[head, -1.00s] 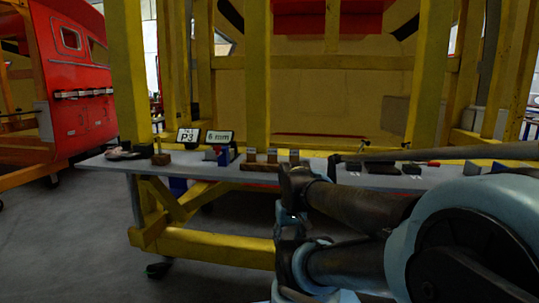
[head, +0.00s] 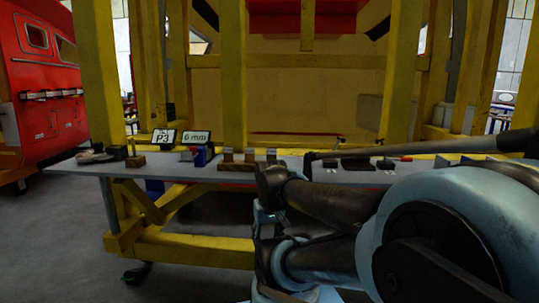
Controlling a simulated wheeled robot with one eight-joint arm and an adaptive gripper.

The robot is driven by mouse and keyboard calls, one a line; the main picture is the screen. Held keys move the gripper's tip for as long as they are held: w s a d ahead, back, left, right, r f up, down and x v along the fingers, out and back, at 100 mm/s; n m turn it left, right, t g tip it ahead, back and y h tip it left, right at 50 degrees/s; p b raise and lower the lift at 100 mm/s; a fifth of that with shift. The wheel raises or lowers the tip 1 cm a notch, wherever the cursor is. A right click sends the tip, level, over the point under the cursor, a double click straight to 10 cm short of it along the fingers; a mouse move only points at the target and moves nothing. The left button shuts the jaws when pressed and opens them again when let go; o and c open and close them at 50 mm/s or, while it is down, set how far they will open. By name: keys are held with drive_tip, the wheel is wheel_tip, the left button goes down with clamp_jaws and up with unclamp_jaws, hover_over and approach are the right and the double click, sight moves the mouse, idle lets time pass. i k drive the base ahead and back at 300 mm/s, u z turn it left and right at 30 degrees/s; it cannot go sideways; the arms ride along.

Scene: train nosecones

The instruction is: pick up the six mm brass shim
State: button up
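A sign reading "6 mm" (head: 196,137) stands on the narrow grey bench (head: 75,169), beside a "P3" sign (head: 163,138). A low brown block (head: 236,167) with small upright pieces (head: 249,155) sits right of the signs. A smaller brown block (head: 135,162) with a thin upright piece sits to the left. I cannot tell which small piece is the six mm brass shim; they are too small and dark. My arm (head: 330,200) fills the lower right and covers part of the bench front. I cannot make out my gripper's fingers.
A blue and red item (head: 201,157) sits under the 6 mm sign. Dark flat items (head: 357,164) lie farther right. A long dark bar (head: 430,147) crosses above the bench's right part. Yellow posts (head: 233,75) rise behind it. The grey floor (head: 65,245) at left is clear.

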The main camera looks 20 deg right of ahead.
sight(249, 152)
drive_tip(key=u, duration=0.95)
drive_tip(key=k, duration=1.65)
drive_tip(key=z, duration=1)
drive_tip(key=i, duration=1)
drive_tip(key=u, duration=0.05)
